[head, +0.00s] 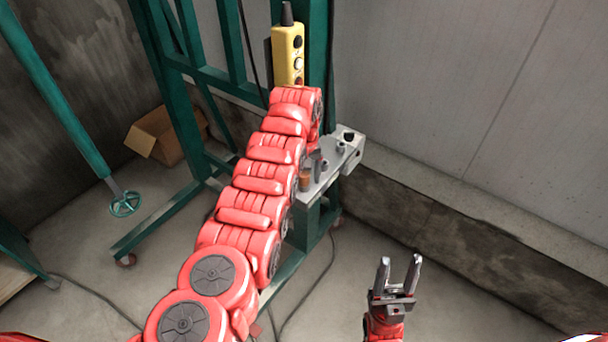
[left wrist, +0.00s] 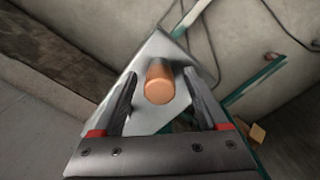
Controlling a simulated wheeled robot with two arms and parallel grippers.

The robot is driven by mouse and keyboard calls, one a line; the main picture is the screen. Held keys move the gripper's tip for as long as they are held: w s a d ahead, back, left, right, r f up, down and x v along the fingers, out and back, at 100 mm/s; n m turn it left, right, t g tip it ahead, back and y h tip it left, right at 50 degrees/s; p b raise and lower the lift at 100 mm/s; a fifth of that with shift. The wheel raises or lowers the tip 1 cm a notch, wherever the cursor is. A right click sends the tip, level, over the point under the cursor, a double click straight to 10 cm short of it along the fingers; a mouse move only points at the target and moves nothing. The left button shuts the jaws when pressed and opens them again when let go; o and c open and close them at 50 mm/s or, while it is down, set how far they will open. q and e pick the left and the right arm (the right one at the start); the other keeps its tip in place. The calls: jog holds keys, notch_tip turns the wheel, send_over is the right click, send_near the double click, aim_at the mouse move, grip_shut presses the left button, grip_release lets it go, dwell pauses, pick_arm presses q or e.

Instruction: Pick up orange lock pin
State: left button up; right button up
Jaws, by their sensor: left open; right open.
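The orange lock pin (left wrist: 159,82) is a short orange-brown cylinder standing on a grey metal plate (left wrist: 150,55). In the left wrist view it lies between the two open fingers of my left gripper (left wrist: 161,75), with a gap on both sides. In the head view the pin (head: 305,181) shows beside my red left arm, on the small grey shelf (head: 325,172) of the green frame. My left gripper (head: 317,163) is mostly hidden by its arm there. My right gripper (head: 400,268) is open and empty, above the floor at the lower right.
A yellow control pendant (head: 287,53) hangs on the green frame (head: 317,60) above the shelf. A cardboard box (head: 168,135) lies open on the floor behind the frame. A concrete ledge (head: 430,235) runs along the wall at right. Cables lie on the floor.

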pick_arm(q)
grip_shut()
dwell(0.3)
jog(key=shift+r, duration=0.1)
